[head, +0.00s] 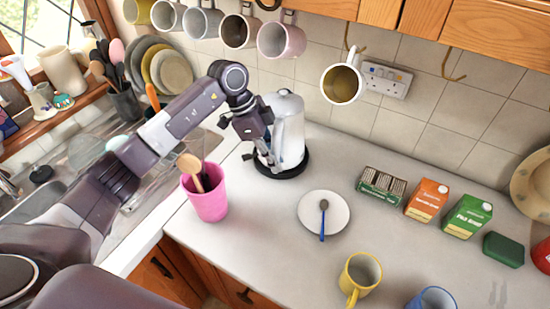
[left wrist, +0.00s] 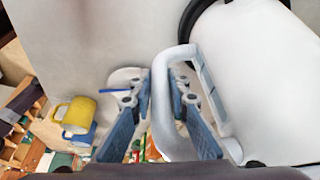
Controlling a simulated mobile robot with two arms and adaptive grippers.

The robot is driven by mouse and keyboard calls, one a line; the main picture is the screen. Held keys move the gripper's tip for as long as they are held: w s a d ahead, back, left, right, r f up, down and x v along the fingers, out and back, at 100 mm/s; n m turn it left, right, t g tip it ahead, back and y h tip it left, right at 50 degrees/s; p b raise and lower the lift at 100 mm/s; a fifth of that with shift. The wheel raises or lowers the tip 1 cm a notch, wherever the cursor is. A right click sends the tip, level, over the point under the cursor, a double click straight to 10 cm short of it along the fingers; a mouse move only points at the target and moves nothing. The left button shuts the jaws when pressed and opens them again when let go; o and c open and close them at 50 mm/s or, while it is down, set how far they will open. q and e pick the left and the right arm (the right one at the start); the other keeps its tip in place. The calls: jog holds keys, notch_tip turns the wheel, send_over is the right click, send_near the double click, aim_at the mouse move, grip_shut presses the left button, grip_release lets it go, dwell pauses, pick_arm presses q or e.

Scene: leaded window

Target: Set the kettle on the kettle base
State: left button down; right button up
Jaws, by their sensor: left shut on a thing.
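The white kettle (head: 290,132) stands upright at the back of the worktop, over the round black kettle base (head: 299,167). Its bottom lies within the base's outline; I cannot tell whether it rests fully on it or hovers slightly above. My left gripper (head: 268,157) is at the kettle's left side, shut on its handle. In the left wrist view the white handle (left wrist: 168,100) runs between the two blue-grey fingers of my left gripper (left wrist: 167,90), beside the kettle body (left wrist: 260,80). Part of the dark base (left wrist: 188,18) shows at the top. My right gripper is out of view.
A pink cup (head: 209,204) with utensils stands close under my left arm. A white saucer (head: 337,212) with a spoon, boxes (head: 427,200) and a yellow mug (head: 361,276) are to the right. Mugs (head: 281,40) hang above. Worktop between base and saucer is clear.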

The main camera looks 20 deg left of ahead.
pick_arm(q)
jog(key=shift+w+r, duration=0.15)
jog(key=shift+r, duration=0.1)
jog(key=shift+f, duration=0.6)
dwell(0.5)
jog(key=c, duration=2.1)
grip_release()
jog(key=shift+s+f, duration=0.3)
jog(key=shift+s, duration=0.05)
jog(key=shift+w+a+r+p, duration=0.1)
jog(key=shift+a+r+p, duration=0.1)
jog(key=shift+r, duration=0.15)
jog(key=shift+a+r+p, duration=0.1)
jog(key=shift+r+p, duration=0.1)
jog(key=shift+r, duration=0.1)
jog(key=p+v, duration=0.6)
jog(key=v, duration=0.3)
jog(key=shift+a+r+p, duration=0.1)
jog(key=shift+r+p, duration=0.25)
jog(key=shift+f, duration=0.1)
